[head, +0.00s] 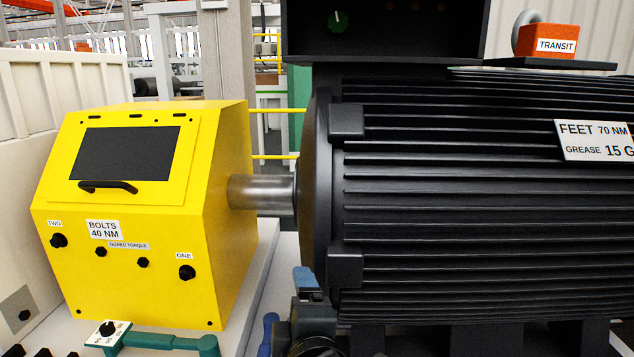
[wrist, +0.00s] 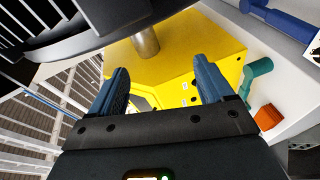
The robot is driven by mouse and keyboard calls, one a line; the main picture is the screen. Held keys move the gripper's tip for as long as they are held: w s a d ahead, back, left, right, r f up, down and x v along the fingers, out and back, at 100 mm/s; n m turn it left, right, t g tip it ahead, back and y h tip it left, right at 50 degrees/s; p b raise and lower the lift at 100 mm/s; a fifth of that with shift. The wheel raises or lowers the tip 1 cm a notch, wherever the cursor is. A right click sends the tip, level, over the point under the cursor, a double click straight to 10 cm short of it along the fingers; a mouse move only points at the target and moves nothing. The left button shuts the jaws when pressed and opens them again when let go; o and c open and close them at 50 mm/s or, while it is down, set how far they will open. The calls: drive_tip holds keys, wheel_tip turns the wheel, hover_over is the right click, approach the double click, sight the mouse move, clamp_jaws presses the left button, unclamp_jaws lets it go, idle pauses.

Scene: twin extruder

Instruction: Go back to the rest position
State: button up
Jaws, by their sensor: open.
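My gripper (wrist: 165,85) is open in the wrist view, its two blue fingers wide apart with nothing between them. Beyond the fingers is the yellow guard box (wrist: 178,62) with the steel shaft (wrist: 146,42) entering it. In the head view, part of my gripper (head: 306,279) shows low in the middle, in front of the black motor (head: 480,220). The yellow guard box (head: 140,210) stands to the left, with a dark window, a handle and several black bolts. Its labels read TWO, ONE and BOLTS 40 NM.
A teal tool with a dial (head: 170,342) lies in front of the box. A blue tool (wrist: 285,22) lies at the wrist view's upper right, and an orange block (wrist: 268,117) below it. An orange TRANSIT block (head: 546,42) sits on a motor ledge. A shaft (head: 262,192) joins box and motor.

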drive_tip(key=s+d+f+m, duration=0.5)
drive_tip(key=s+d+f, duration=0.1)
drive_tip(key=s, duration=0.5)
drive_tip(key=s+d+f+m, duration=0.4)
drive_tip(key=s+d+f, duration=0.25)
drive_tip(key=s, duration=0.35)
drive_tip(key=s+d+r+m+h, duration=0.1)
drive_tip(key=s+d+r+m, duration=0.1)
drive_tip(key=s, duration=0.5)
drive_tip(key=s+d+r+m+h, duration=0.1)
drive_tip(key=s+d+r+m, duration=0.1)
drive_tip(key=s+d+m, duration=0.2)
drive_tip(key=s+d+r+m+h, duration=0.1)
drive_tip(key=s+d, duration=0.4)
drive_tip(key=s, duration=0.5)
drive_tip(key=shift+s+d+r+m+g, duration=0.25)
drive_tip(key=shift+s+r+m+g, duration=0.25)
drive_tip(key=shift+m, duration=0.7)
drive_tip(key=shift+w+r, duration=0.1)
drive_tip(key=shift+c, duration=0.4)
